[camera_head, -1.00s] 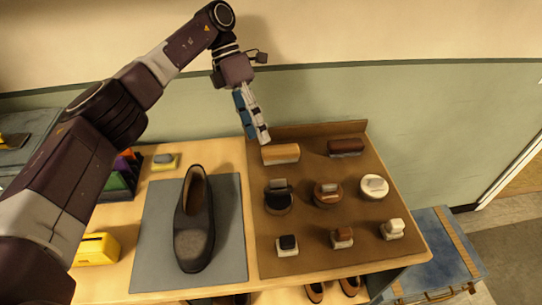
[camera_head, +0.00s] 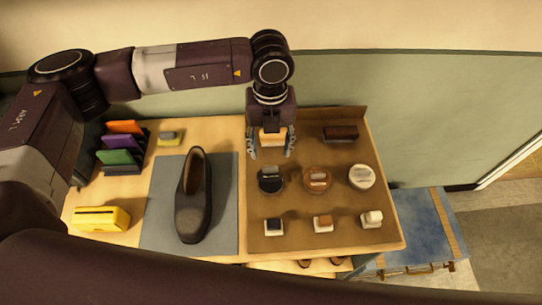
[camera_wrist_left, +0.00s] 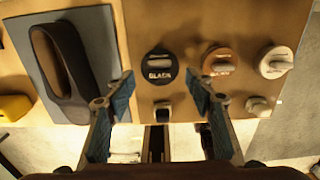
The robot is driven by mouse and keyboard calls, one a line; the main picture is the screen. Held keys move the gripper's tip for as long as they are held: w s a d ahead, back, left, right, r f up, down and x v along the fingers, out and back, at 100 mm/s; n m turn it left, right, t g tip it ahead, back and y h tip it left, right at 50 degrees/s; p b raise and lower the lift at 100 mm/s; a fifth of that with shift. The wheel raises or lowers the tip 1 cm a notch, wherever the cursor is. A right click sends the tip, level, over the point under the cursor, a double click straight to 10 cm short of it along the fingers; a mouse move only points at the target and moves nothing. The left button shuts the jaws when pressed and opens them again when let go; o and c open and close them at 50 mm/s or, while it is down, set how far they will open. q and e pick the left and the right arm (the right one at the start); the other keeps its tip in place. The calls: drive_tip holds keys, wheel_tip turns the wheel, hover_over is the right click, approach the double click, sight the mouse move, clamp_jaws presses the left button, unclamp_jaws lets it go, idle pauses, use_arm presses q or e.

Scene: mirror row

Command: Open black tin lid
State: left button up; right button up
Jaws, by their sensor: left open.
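The black tin (camera_head: 271,179) is round, with a knob on its lid, and stands at the left of a row of tins on the brown board. In the left wrist view the black tin (camera_wrist_left: 160,67) carries the lettering "BLACK", and its lid looks closed. My left gripper (camera_head: 271,153) is open and empty, above the board just behind the black tin in the head view. In the left wrist view its fingers (camera_wrist_left: 163,82) are spread, one on each side of the black tin, not touching it. My right gripper does not show.
A brown tin (camera_head: 317,179) and a white tin (camera_head: 361,177) stand to the right. Small brushes, such as the black one (camera_head: 273,226), line the front. A dark brush (camera_head: 340,133) lies at the back. A shoe (camera_head: 193,200) rests on a grey mat (camera_head: 160,235).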

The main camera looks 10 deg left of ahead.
sight(270, 166)
use_arm(q)
wheel_tip(270, 166, down, 7)
drive_tip(key=p, duration=0.3)
drive_tip(key=shift+r, duration=0.1)
drive_tip(key=shift+f, duration=0.35)
clamp_jaws()
